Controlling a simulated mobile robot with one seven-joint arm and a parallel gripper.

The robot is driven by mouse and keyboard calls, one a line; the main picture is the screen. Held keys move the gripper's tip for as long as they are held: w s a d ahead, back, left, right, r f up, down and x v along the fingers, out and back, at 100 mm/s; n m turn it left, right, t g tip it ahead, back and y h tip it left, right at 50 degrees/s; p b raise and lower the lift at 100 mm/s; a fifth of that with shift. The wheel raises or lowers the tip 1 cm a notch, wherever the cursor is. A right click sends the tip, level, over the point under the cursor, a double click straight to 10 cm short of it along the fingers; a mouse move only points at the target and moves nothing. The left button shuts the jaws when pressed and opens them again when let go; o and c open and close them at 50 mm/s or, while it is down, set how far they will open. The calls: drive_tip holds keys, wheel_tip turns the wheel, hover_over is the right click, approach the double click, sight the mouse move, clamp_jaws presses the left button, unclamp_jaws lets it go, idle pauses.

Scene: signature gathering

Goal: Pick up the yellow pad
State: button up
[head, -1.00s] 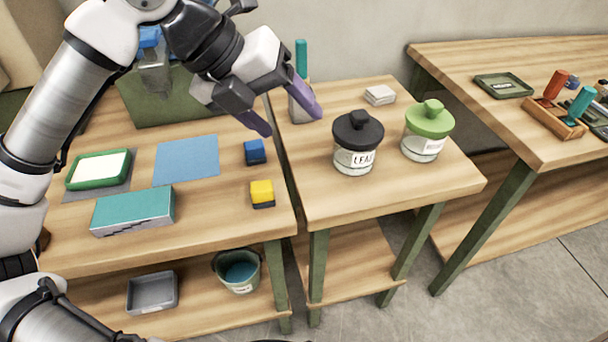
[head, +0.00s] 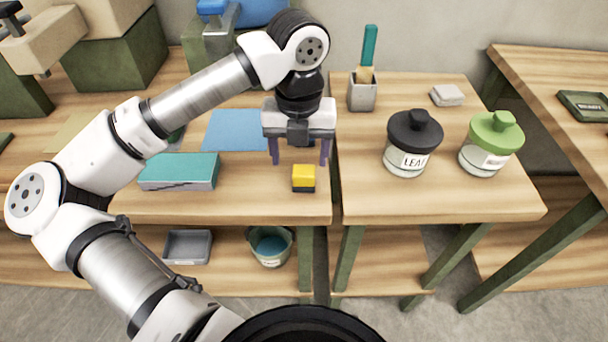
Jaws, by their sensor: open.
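The yellow pad (head: 303,178) is a small yellow block with a dark base. It rests on the left wooden table (head: 250,204), close to the front right corner. My gripper (head: 299,163) points down with its two purple fingers apart and nothing seen between them. In the picture the fingertips are just above the pad, one to each side of its centre. They look higher than the pad or behind it; the exact gap cannot be told. The blue block seen earlier is mostly hidden behind my gripper.
A teal-topped box (head: 180,171) and a blue sheet (head: 234,130) lie left of the gripper. On the adjoining table stand a black-lidded jar (head: 411,145), a green-lidded jar (head: 490,145) and a grey holder (head: 362,95). Bare wood surrounds the pad.

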sight(304, 170)
drive_tip(key=f, duration=0.1)
drive_tip(key=f+p, duration=0.1)
drive_tip(key=f, duration=0.3)
drive_tip(key=shift+s+d+p, duration=0.15)
drive_tip(key=shift+d+p, duration=0.15)
drive_tip(key=shift+d, duration=0.05)
drive_tip(key=c, duration=1.1)
drive_tip(key=shift+o, duration=0.2)
drive_tip(key=shift+r, duration=0.15)
wheel_tip(304, 170, up, 20)
drive_tip(key=b, duration=0.2)
drive_tip(key=shift+b, duration=0.3)
